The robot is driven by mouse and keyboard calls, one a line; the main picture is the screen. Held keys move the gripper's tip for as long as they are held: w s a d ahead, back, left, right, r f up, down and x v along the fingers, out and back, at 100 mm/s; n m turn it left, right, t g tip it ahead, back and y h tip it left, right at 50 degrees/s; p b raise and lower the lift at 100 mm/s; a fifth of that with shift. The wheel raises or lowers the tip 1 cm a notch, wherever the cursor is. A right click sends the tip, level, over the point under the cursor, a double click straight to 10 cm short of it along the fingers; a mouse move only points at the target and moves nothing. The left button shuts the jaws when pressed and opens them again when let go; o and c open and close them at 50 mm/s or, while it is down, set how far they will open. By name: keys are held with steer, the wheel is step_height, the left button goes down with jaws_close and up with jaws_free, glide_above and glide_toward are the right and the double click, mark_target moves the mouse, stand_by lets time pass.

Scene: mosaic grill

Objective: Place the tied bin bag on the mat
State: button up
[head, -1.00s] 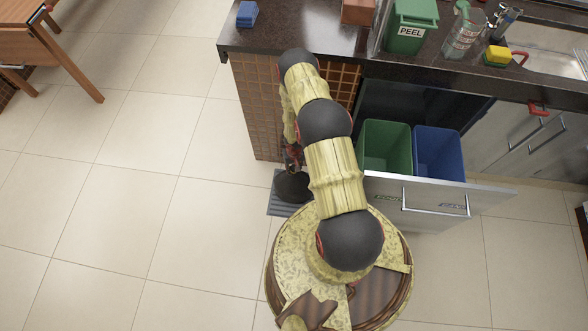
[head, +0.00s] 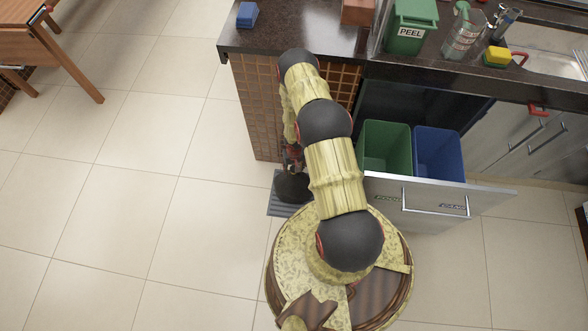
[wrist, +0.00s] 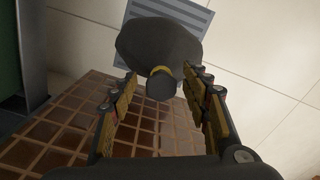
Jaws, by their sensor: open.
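A dark, tied bin bag (head: 291,187) rests on the grey-blue striped mat (head: 281,209) on the floor beside the counter's tiled end. In the wrist view the bag (wrist: 155,42) shows its yellow tie and dark knotted neck toward me, with the mat (wrist: 198,18) beneath and behind it. My gripper (wrist: 172,82) is open, its two fingers on either side of the bag's neck, with gaps visible. In the head view my gripper (head: 291,158) is just above the bag, partly hidden by my arm.
A drawer (head: 420,202) stands pulled out with a green bin (head: 385,150) and a blue bin (head: 438,155) inside, right of my arm. The counter's tiled end (head: 255,110) is close to my gripper. Open floor (head: 150,200) lies to the left.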

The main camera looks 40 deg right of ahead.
steer(key=w+a+r+n+t+h+p, duration=0.1)
steer(key=w+r, duration=0.2)
steer(key=r, duration=1.4)
steer(key=w+r+h+p, duration=0.15)
steer(key=w+r, duration=0.25)
steer(key=r, duration=1.3)
steer(key=w+a+r+n+t+p, duration=0.1)
steer(key=w+r+p, duration=0.15)
steer(key=r, duration=1.45)
steer(key=s+a+r+t, duration=0.1)
steer(key=s+a+r, duration=0.2)
steer(key=r, duration=0.4)
steer(key=s+a+r, duration=0.3)
steer(key=r, duration=0.4)
steer(key=s+a+r+t, duration=0.1)
steer(key=s+a+r, duration=0.25)
steer(key=r, duration=0.25)
steer(key=s+a+r+n+y, duration=0.1)
steer(key=s+a+r, duration=0.3)
steer(key=s, duration=0.4)
steer(key=s+a+r+n+t+y, duration=0.1)
steer(key=s+a+r+n, duration=0.1)
steer(key=s+a+r, duration=0.3)
steer(key=s+a, duration=0.1)
steer(key=s, duration=0.1)
steer(key=shift+s+a+t+b, duration=0.15)
steer(key=shift+s+t+b, duration=0.15)
steer(key=shift+s+b, duration=0.1)
